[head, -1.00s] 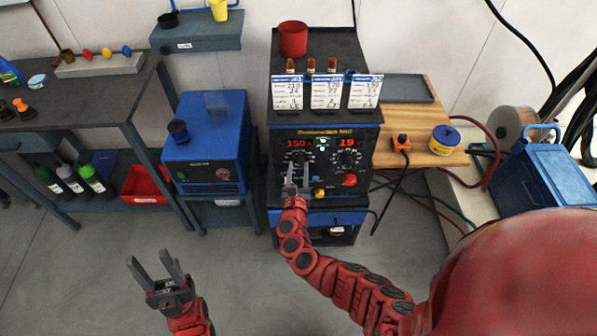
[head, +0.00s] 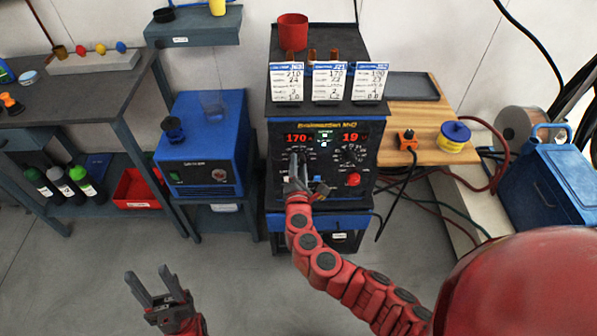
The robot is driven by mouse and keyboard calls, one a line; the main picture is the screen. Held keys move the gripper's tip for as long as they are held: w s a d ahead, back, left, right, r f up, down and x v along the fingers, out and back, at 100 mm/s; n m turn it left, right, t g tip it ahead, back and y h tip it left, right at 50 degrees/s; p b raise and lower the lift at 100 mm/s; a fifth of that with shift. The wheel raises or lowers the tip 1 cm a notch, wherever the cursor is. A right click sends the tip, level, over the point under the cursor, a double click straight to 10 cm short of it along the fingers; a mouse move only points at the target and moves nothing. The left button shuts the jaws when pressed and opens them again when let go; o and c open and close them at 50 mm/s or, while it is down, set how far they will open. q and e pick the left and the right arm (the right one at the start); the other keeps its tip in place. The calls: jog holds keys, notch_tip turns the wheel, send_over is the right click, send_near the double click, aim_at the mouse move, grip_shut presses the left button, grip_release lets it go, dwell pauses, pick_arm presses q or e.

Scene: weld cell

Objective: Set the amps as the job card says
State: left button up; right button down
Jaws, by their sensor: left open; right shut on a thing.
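The welding machine (head: 284,186) stands in the middle with two red readouts. The left amps readout (head: 298,138) shows 170 and the right readout (head: 351,138) shows 19. Three job cards (head: 330,84) stand on its top; the middle one's top figure looks like 170, the left one's like 210, and the right one's is hard to read. My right gripper (head: 297,160) is shut on the left knob under the amps readout and mostly hides it. The right knob (head: 349,156) is free. My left gripper (head: 153,284) is open and empty, low over the floor.
A red cup (head: 292,32) stands on the machine behind the cards. A red button (head: 353,180) sits low on the panel. A blue box unit (head: 208,150) stands at left, a wooden side table (head: 425,120) at right. The floor ahead is clear.

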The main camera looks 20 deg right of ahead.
jog(key=m+b, duration=0.4)
jog(key=m, duration=0.1)
jog(key=shift+d+f+y, duration=0.15)
jog(key=shift+y, duration=0.25)
jog(key=shift+r+m+y+b, duration=0.2)
jog(key=shift+m+y+b, duration=0.1)
jog(key=shift+m+b, duration=1.45)
jog(key=shift+m, duration=0.25)
jog(key=shift+c, duration=2)
grip_release()
